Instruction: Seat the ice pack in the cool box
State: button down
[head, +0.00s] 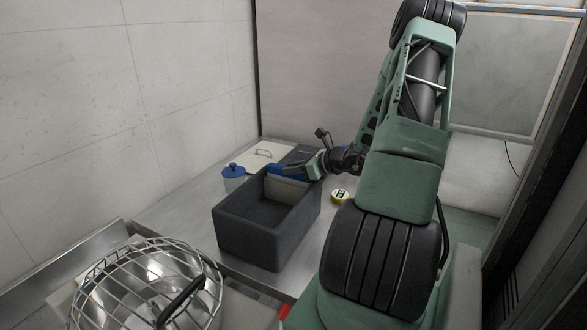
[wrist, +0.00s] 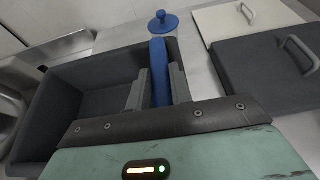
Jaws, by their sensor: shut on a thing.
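The cool box (head: 262,240) is a dark grey open-topped box on the metal counter; it fills the left and middle of the wrist view (wrist: 62,125). The blue ice pack (head: 284,170) is at its far end in the head view. My gripper (head: 306,172) is shut on the ice pack, which shows edge-on as a blue strip between my grey fingers in the wrist view (wrist: 160,62). The pack is at the box's far end, around rim height. A pale panel (head: 284,191) shows below it. Its lower edge is hidden, so I cannot tell whether it touches the box.
A blue-lidded jar (head: 233,174) stands behind the box. A white lid (head: 259,157) and a dark grey lid (wrist: 268,72), both with handles, lie beyond it. A wire-guarded bowl (head: 150,280) is at front left.

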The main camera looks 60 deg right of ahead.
jog(key=shift+f, duration=0.1)
jog(key=c, duration=1.3)
grip_release()
jog(key=shift+o, duration=0.2)
jog(key=b+v, duration=0.2)
jog(key=v, duration=1)
jog(key=shift+s, duration=0.1)
